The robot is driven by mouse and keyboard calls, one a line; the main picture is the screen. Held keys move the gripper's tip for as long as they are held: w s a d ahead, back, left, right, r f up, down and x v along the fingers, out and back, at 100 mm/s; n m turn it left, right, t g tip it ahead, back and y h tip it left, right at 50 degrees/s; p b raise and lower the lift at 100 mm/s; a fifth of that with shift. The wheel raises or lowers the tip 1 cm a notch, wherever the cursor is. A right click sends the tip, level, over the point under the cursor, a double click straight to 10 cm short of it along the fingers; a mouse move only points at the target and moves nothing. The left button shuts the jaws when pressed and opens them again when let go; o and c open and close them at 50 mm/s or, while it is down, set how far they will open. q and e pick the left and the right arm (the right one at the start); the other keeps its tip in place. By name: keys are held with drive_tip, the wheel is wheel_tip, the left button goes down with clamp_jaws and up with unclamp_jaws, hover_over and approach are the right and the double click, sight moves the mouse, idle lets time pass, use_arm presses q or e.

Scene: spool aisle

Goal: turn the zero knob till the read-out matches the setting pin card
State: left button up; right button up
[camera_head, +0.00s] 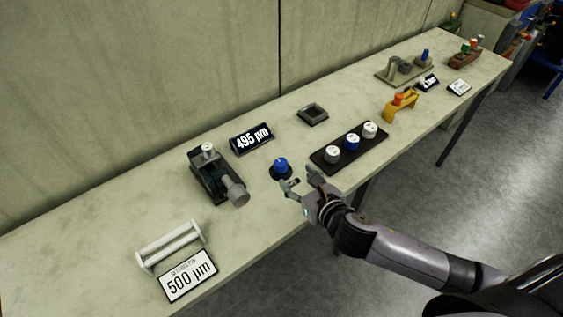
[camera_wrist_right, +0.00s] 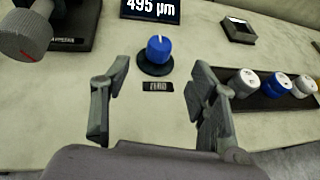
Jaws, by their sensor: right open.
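The blue zero knob (camera_head: 280,166) stands on a dark round base on the bench. In the right wrist view the knob (camera_wrist_right: 159,50) has a white mark near its top and a "ZERO" label (camera_wrist_right: 158,86) in front of it. The read-out (camera_head: 252,138) shows 495 µm; it is partly cut off in the right wrist view (camera_wrist_right: 152,8). The setting pin card (camera_head: 188,276) reads 500 µm. My right gripper (camera_head: 299,182) is open and empty, just in front of the knob, with its fingers apart to either side of the label. My left gripper is not in view.
A dark gauge with a grey cylinder (camera_head: 235,190) stands left of the knob. A black tray (camera_head: 326,160) with white and blue knobs lies close on the right. A white rack (camera_head: 171,246) stands behind the card. An empty square dish (camera_head: 312,114) sits behind.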

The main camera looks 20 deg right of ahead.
sight(281, 165)
drive_tip(key=x, duration=1.1)
drive_tip(key=shift+f, duration=0.1)
drive_tip(key=shift+d, duration=0.1)
drive_tip(key=shift+c, duration=0.3)
drive_tip(key=c, duration=1.1)
drive_tip(key=m+h, duration=0.1)
drive_tip(key=m+h+p, duration=0.1)
drive_tip(key=h, duration=0.1)
drive_tip(key=shift+a, duration=0.2)
drive_tip(key=shift+m+h+p, duration=0.55)
drive_tip(key=shift+m+h, duration=0.35)
drive_tip(key=shift+m, duration=0.1)
drive_tip(key=shift+d+m+h, duration=0.1)
drive_tip(key=shift+m+h, duration=0.2)
drive_tip(key=o, duration=1.2)
drive_tip(key=shift+c, duration=0.2)
